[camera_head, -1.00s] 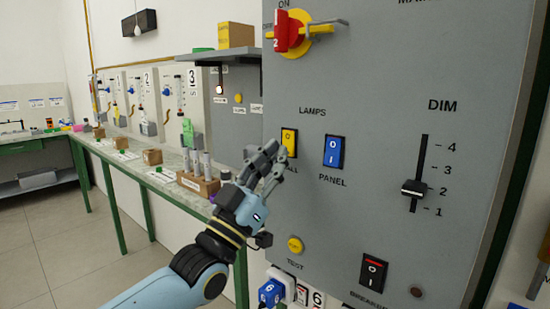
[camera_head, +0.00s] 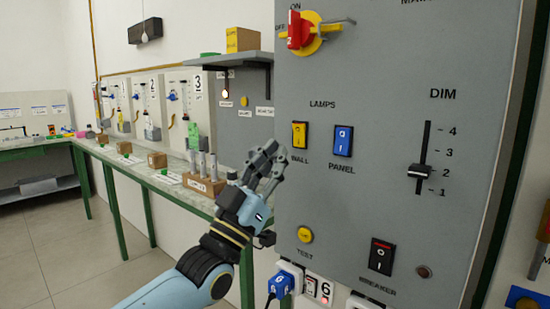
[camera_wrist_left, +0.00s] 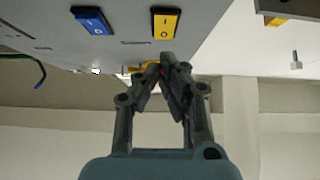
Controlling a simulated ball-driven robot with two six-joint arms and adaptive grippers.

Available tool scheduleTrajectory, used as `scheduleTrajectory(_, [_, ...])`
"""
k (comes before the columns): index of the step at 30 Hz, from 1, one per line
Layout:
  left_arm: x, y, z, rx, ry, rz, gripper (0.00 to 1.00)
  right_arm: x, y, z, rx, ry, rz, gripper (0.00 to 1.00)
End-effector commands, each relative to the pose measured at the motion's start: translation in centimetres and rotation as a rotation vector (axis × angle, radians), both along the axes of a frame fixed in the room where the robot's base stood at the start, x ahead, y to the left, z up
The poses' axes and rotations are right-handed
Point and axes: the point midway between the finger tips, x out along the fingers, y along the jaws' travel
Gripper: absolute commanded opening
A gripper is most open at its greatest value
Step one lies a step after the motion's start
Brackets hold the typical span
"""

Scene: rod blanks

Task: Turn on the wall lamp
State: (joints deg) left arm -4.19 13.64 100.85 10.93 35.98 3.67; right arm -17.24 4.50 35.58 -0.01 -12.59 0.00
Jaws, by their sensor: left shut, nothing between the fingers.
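The yellow rocker switch (camera_head: 300,135) labelled WALL sits under the LAMPS heading on the grey panel (camera_head: 380,60). It also shows in the left wrist view (camera_wrist_left: 165,23), beyond my fingertips. My left gripper (camera_head: 276,158) is shut and empty, just below and left of the switch at the panel's left edge. In the left wrist view its fingertips (camera_wrist_left: 168,62) come together below the switch, apart from it in the picture. A dark fixture (camera_head: 145,30), perhaps the wall lamp, hangs on the far wall; I cannot tell whether it is lit. My right gripper is out of view.
The blue PANEL switch (camera_head: 343,141) is right of the yellow one. A red rotary handle (camera_head: 299,31), DIM slider (camera_head: 420,171), TEST button (camera_head: 305,235) and black breaker switch (camera_head: 381,256) share the panel. A bench (camera_head: 150,180) with several items runs along the left wall.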

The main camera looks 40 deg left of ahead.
Motion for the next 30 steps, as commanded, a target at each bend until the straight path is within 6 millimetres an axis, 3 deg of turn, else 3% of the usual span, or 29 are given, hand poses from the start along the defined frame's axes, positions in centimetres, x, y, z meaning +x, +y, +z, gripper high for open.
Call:
scheduleTrajectory(5, [-1.4,0.1,-2.1,0.0,0.003,0.0,0.0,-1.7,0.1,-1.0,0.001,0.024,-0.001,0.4])
scheduleTrajectory(13, [-4.1,0.4,-5.7,0.0,0.003,0.0,0.0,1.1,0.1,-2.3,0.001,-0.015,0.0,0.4])
scheduleTrajectory(18, [-5.5,0.5,-7.4,0.0,0.003,0.0,0.0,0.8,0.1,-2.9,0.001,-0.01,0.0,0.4])
scheduleTrajectory(30, [-6.1,0.5,-7.8,0.0,0.0,0.0,0.0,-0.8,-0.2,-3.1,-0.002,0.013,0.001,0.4])
